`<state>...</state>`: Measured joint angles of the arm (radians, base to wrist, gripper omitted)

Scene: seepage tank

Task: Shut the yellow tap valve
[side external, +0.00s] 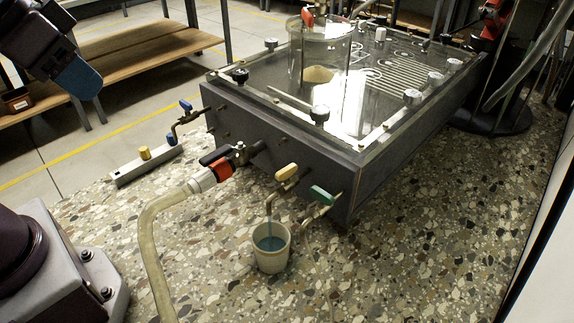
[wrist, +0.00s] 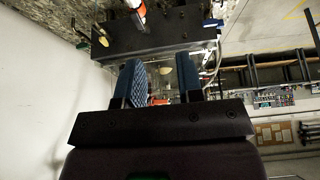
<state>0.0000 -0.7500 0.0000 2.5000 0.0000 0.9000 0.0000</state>
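The yellow tap valve (side external: 287,172) is on the front wall of the dark tank (side external: 270,140), between the orange-and-black valve and the green one. Bluish liquid runs from the spout below it into a white cup (side external: 270,248). In the wrist view, a small yellowish handle (wrist: 104,41) shows at the upper left, probably this tap. My gripper (side external: 78,80) is high at the upper left of the side view, well away from the tap. In the wrist view its blue-padded fingers (wrist: 160,82) stand apart with nothing held between them.
An orange-and-black valve (side external: 218,165) with a thick hose (side external: 150,225) is left of the yellow tap. A green-handled tap (side external: 322,195) is close on its right. A blue-handled tap (side external: 185,106) and a pale rail (side external: 147,165) are farther left. Speckled counter is clear at right.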

